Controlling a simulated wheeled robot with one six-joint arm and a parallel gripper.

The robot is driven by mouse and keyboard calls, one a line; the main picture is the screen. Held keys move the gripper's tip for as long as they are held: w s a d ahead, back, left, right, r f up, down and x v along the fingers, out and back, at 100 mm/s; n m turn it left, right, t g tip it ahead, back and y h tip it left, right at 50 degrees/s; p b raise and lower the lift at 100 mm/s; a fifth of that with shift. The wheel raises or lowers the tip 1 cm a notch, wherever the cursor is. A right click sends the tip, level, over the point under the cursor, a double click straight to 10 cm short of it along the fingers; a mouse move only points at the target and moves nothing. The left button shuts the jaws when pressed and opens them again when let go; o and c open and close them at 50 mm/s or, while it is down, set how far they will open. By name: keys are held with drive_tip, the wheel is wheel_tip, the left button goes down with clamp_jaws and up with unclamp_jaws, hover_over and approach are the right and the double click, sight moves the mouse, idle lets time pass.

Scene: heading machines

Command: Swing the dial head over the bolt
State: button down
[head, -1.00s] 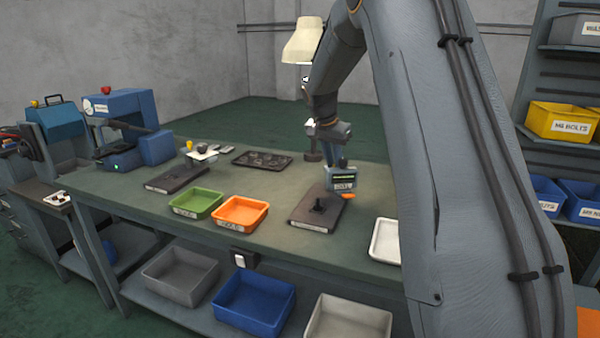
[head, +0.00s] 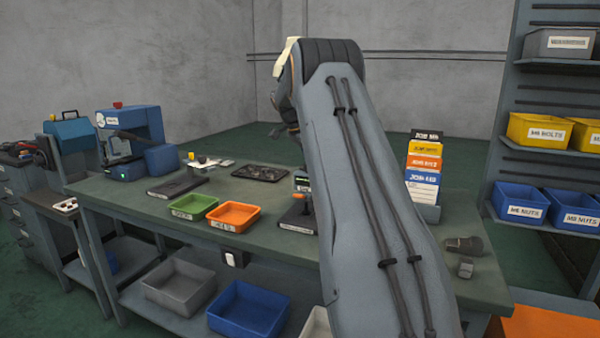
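A dark base plate (head: 298,222) with a pale label lies on the green bench, right of the orange tray. A small dark post with an orange part (head: 308,203) shows above it, beside my arm's edge. Part of the grey dial head (head: 302,182) shows just above and behind this, cut off by my arm. I cannot make out the bolt or whether the head is over it.
The green tray (head: 192,206) and orange tray (head: 233,216) stand left of the plate. A dark plate (head: 178,186) and black tray (head: 261,173) lie farther left and back. Job cards (head: 424,172) stand right of my arm. Dark metal pieces (head: 464,246) lie at the bench's right end.

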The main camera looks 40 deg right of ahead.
drive_tip(key=shift+w, duration=0.1)
idle(0.4)
drive_tip(key=c, duration=1.7)
unclamp_jaws()
drive_tip(key=shift+o, duration=0.2)
drive_tip(key=shift+a, duration=0.1)
